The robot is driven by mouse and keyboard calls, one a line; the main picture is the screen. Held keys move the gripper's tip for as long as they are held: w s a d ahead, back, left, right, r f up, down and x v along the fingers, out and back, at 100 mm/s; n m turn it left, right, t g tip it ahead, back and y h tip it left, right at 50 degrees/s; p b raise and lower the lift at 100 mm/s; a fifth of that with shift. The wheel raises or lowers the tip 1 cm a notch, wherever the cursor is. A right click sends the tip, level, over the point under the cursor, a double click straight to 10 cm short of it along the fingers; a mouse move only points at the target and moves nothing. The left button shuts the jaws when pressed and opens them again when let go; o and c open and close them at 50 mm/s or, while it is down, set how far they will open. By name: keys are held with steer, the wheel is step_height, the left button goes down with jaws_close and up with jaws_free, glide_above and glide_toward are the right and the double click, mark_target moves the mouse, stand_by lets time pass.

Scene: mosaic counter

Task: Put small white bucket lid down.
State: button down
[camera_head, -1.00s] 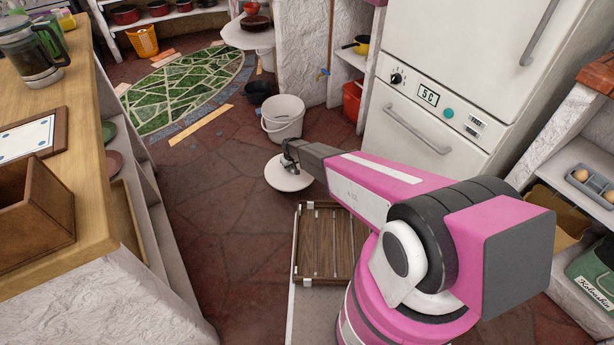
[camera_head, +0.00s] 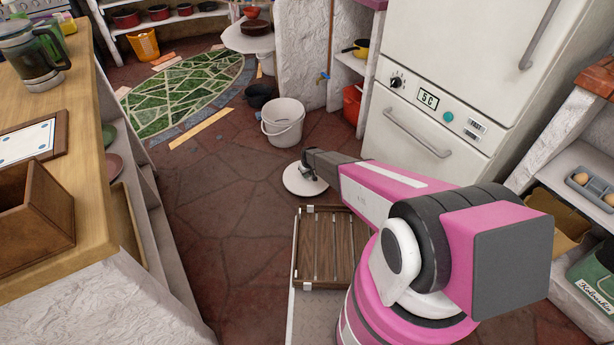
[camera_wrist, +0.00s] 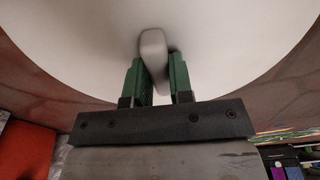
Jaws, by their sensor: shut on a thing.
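The small white bucket lid (camera_head: 298,181) is a round white disc in front of the white bucket in the head view. It fills most of the wrist view (camera_wrist: 220,50). My gripper (camera_wrist: 158,68) is shut on the lid's knob (camera_wrist: 153,45), with one green finger on each side. In the head view my gripper (camera_head: 308,172) is at the lid's upper right part and hides some of it. The lid looks low, close to the floor; I cannot tell whether it touches it. The white bucket (camera_head: 284,124) stands upright and open on the floor behind the lid.
A dark bucket (camera_head: 259,95) stands behind the white one. A wooden slatted tray (camera_head: 322,280) is near my base. The wooden counter (camera_head: 92,150) is on the left and the white fridge (camera_head: 415,140) on the right. Red stone floor (camera_head: 225,220) is clear left of the lid.

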mark_target(309, 176)
steer(key=shift+f, duration=0.5)
steer(key=shift+f, duration=0.1)
steer(key=c, duration=1)
jaws_free()
step_height(309, 176, up, 12)
steer(key=s+d, duration=0.1)
steer(key=s, duration=0.1)
steer(key=s+d+r+m, duration=0.2)
steer(key=s+d+r, duration=0.5)
steer(key=s+r, duration=0.3)
steer(key=s+d+r+m, duration=0.2)
steer(key=s+d+r, duration=0.6)
steer(key=r, duration=0.9)
steer(key=s+d+r+m+g, duration=0.1)
steer(key=s+d+r+m, duration=0.1)
steer(key=s+d+r, duration=0.5)
steer(key=shift+s+d+r+m+h, duration=0.1)
steer(key=shift+s+r+m+h, duration=0.1)
steer(key=shift+s+r, duration=1.5)
steer(key=shift+s+d+r+m+h, duration=0.1)
steer(key=shift+s+r+m+h, duration=0.1)
steer(key=shift+s+r, duration=1.45)
steer(key=shift+s+f, duration=0.1)
steer(key=shift+f, duration=0.05)
